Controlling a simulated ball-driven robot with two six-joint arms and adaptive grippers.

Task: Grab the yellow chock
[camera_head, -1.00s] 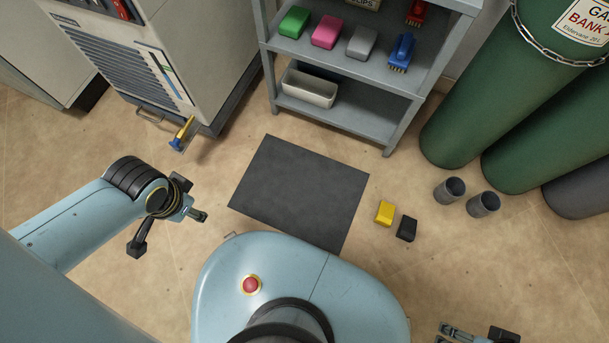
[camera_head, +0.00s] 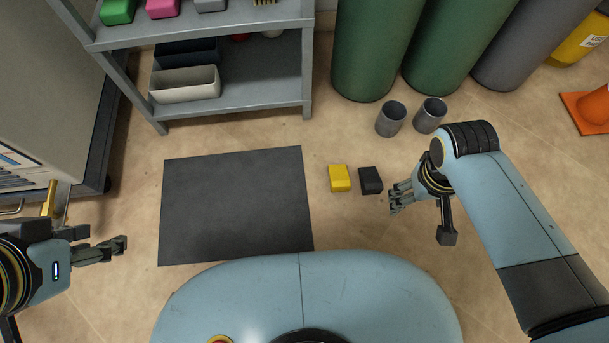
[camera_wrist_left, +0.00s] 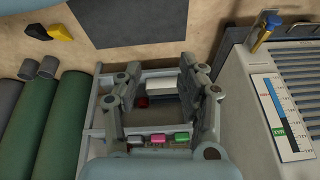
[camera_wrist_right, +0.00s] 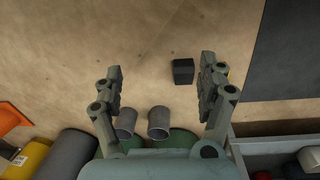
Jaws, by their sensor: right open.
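The yellow chock (camera_head: 340,178) lies on the tan floor just right of a dark mat, with a black chock (camera_head: 370,181) close on its right. My right gripper (camera_head: 396,197) is open and empty, just right of the black chock. In the right wrist view the black chock (camera_wrist_right: 183,71) shows between the fingers, while the yellow chock is mostly hidden behind the right finger. My left gripper (camera_head: 112,246) is open and empty, left of the mat. In the left wrist view the yellow chock (camera_wrist_left: 62,32) shows at the upper left.
The dark mat (camera_head: 235,205) lies flat on the floor. A grey shelf (camera_head: 250,95) with bins stands behind it. Two grey cups (camera_head: 391,119) stand behind the right gripper, before green cylinders (camera_head: 372,50). An orange cone (camera_head: 592,108) is at far right.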

